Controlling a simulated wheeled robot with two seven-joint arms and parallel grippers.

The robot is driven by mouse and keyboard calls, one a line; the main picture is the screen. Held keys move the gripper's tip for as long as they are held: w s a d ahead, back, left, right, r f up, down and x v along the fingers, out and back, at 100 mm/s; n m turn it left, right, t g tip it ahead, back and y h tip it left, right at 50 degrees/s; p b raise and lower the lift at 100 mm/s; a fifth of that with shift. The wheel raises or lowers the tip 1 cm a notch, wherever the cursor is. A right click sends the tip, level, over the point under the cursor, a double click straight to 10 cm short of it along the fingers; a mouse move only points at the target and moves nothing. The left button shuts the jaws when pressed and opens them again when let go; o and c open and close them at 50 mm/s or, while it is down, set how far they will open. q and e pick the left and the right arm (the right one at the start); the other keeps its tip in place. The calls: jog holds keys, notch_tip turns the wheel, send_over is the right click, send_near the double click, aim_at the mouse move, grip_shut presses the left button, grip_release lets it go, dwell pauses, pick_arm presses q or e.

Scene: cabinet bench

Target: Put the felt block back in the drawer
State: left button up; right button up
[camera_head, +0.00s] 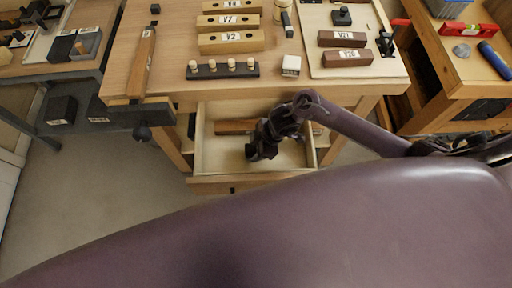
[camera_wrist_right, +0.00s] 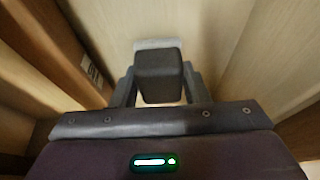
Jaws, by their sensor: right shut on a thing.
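The open drawer (camera_head: 215,181) sticks out under the front of the middle bench. My right gripper (camera_head: 256,151) reaches down into the space of the drawer. In the right wrist view its jaws (camera_wrist_right: 159,92) are shut on the felt block (camera_wrist_right: 158,72), a dark block with a pale grey layer at its far end. The pale drawer floor lies around and beyond the block; I cannot tell whether the block touches it. My left gripper is not in view.
A brown wooden piece (camera_head: 233,127) lies at the back of the drawer; it shows with a label in the right wrist view (camera_wrist_right: 50,45). Above, the bench (camera_head: 170,75) carries labelled wooden blocks (camera_head: 231,42), a dark peg rack (camera_head: 222,70) and a small white-topped block (camera_head: 291,65).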

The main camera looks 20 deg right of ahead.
jog(key=shift+f, duration=0.3)
jog(key=o, duration=1.2)
jog(key=shift+p+v, duration=3.5)
jog(key=shift+p, duration=0.15)
